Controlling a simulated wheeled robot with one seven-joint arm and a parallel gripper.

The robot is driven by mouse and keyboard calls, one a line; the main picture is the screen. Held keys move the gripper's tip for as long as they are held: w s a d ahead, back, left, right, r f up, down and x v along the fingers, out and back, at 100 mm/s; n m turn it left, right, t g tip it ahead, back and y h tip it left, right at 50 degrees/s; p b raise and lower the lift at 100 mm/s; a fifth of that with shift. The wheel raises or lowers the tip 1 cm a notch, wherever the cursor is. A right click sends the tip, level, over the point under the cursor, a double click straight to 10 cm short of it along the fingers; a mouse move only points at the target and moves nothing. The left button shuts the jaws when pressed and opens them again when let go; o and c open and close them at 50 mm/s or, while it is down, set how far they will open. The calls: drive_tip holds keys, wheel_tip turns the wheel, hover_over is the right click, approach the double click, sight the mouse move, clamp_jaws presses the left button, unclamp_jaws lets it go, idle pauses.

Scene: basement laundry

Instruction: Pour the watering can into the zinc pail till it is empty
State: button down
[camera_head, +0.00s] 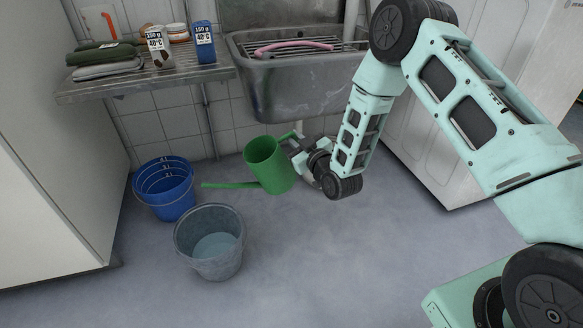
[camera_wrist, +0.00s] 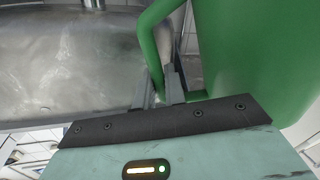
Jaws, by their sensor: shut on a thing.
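The green watering can (camera_head: 269,165) is held off the floor by its handle, tilted slightly, with its long spout pointing left. The spout's tip is above the space between the two pails, a little behind the zinc pail's rim. My gripper (camera_head: 297,146) is at the can's right side, shut on its handle; the handle between the fingers (camera_wrist: 161,92) also shows in the wrist view. The grey zinc pail (camera_head: 211,218) stands upright on the floor, with some water in its bottom. No stream shows from the spout. The inside of the can is mostly hidden.
A blue bucket (camera_head: 164,190) stands behind and left of the zinc pail. A metal sink (camera_head: 290,88) with a pink hose hangs on the wall behind. A shelf (camera_head: 135,84) holds packages and folded cloths. A white machine (camera_head: 440,120) stands right. The front floor is clear.

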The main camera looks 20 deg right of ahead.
drive_tip(key=f, duration=0.1)
drive_tip(key=a+f+b, duration=0.1)
drive_tip(key=f, duration=0.1)
drive_tip(key=shift+w+f+m+b, duration=0.2)
drive_tip(key=shift+f+m+b, duration=0.05)
drive_tip(key=shift+m+b, duration=0.05)
wheel_tip(320, 180, down, 2)
drive_tip(key=shift+a+f+m+b, duration=0.1)
drive_tip(key=shift+a+m+b, duration=0.05)
drive_tip(key=shift+m+b, duration=0.8)
drive_tip(key=shift+s+a+f+m+b, duration=0.15)
drive_tip(key=shift+f+m+b, duration=0.3)
drive_tip(key=shift+m, duration=0.3)
